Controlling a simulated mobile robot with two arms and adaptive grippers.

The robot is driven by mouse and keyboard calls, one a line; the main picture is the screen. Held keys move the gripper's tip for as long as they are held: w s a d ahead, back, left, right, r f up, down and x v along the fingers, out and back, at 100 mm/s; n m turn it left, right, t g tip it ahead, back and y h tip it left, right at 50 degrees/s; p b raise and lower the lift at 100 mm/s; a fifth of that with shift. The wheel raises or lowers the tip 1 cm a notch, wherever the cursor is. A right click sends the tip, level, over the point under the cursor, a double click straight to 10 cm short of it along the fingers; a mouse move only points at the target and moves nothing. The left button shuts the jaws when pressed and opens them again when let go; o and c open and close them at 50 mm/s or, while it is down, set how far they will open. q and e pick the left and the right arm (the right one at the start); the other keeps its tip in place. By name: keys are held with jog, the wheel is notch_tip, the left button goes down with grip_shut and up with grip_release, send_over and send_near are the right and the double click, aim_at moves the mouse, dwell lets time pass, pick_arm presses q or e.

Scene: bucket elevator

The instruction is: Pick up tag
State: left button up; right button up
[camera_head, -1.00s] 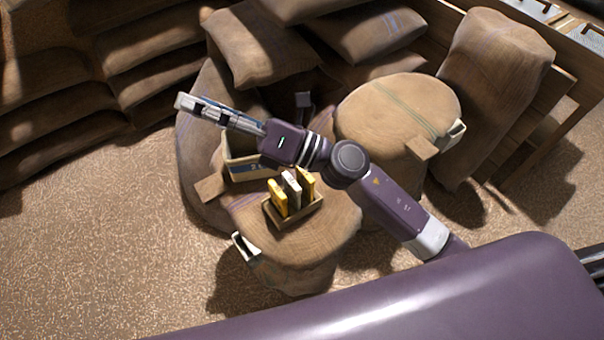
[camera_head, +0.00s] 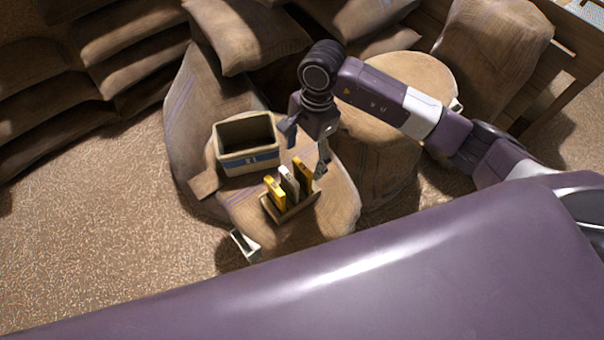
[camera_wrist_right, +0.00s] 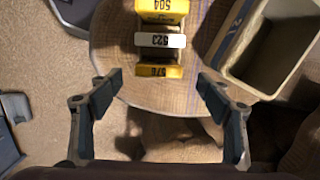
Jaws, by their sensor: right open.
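Three upright tags stand side by side in a small wooden holder (camera_head: 291,211) on a round sack top (camera_head: 333,208). In the head view these are a yellow tag (camera_head: 275,190), a white tag (camera_head: 289,181) and a yellow tag (camera_head: 303,175). The right wrist view shows a yellow tag marked 504 (camera_wrist_right: 161,6), a white tag marked 523 (camera_wrist_right: 160,40) and a third yellow tag (camera_wrist_right: 159,71). My right gripper (camera_head: 306,150) is open and empty above the holder, fingers pointing down. In the wrist view its fingertips (camera_wrist_right: 160,82) spread to either side of the third tag's line.
A cream box with a blue band (camera_head: 250,166) stands beside the holder on the left. Another full sack (camera_head: 405,80) stands behind right. Stacked sacks (camera_head: 130,50) line the back. The left floor is clear.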

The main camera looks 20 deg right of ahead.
aim_at(303, 166)
jog(key=f, duration=0.1)
jog(key=f+p, duration=0.1)
jog(key=f, duration=0.1)
jog(key=f+p, duration=0.1)
jog(key=shift+s+a+f, duration=0.25)
jog(key=shift+a, duration=0.05)
jog(key=shift+f, duration=0.55)
jog(key=c, duration=1.2)
